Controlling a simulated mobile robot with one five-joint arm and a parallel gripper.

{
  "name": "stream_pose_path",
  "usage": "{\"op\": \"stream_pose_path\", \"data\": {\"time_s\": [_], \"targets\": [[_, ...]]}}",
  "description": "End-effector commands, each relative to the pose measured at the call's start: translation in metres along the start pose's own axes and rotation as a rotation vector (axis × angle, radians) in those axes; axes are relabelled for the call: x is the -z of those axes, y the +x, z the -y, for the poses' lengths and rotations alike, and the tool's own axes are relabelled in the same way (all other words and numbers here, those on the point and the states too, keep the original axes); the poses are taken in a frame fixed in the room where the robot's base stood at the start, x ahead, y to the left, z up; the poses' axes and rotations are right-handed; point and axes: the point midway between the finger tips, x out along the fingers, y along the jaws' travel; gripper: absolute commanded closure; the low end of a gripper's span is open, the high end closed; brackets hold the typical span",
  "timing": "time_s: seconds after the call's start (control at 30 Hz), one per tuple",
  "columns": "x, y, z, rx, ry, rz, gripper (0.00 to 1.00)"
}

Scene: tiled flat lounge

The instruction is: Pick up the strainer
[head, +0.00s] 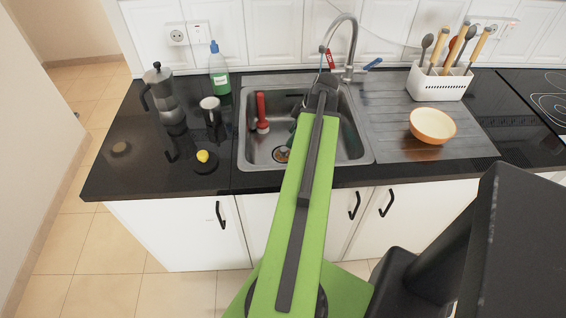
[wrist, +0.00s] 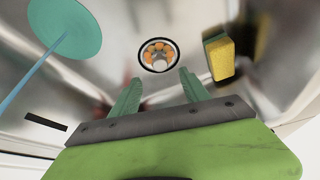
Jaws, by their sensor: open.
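The strainer (wrist: 159,56) is a small round piece with a dark rim, orange patches and a grey centre. It sits at the drain in the sink floor. In the head view the strainer (head: 281,154) shows at the front of the sink basin (head: 243,135), just left of my arm. In the wrist view my gripper (wrist: 160,80) is open and empty, its two green fingers apart and pointing toward the strainer, which appears just beyond the tips. In the head view my arm mostly hides the gripper.
A yellow-green sponge (wrist: 220,57) is right of the strainer, and a teal disc (wrist: 65,28) with a blue stick is left. A red-handled tool (head: 261,112) stands in the sink's left side. The faucet (head: 347,45) rises behind. An orange bowl (head: 432,125) sits on the drainboard.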

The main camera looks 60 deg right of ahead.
Motion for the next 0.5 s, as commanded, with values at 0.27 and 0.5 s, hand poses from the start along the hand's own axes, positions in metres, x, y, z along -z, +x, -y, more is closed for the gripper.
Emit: {"op": "stream_pose_path", "data": {"time_s": [0.27,0.5], "targets": [[0.001,0.025,0.000,0.000,-0.001,0.000,0.46],[-0.002,0.056,0.001,0.000,-0.002,0.000,0.46]]}}
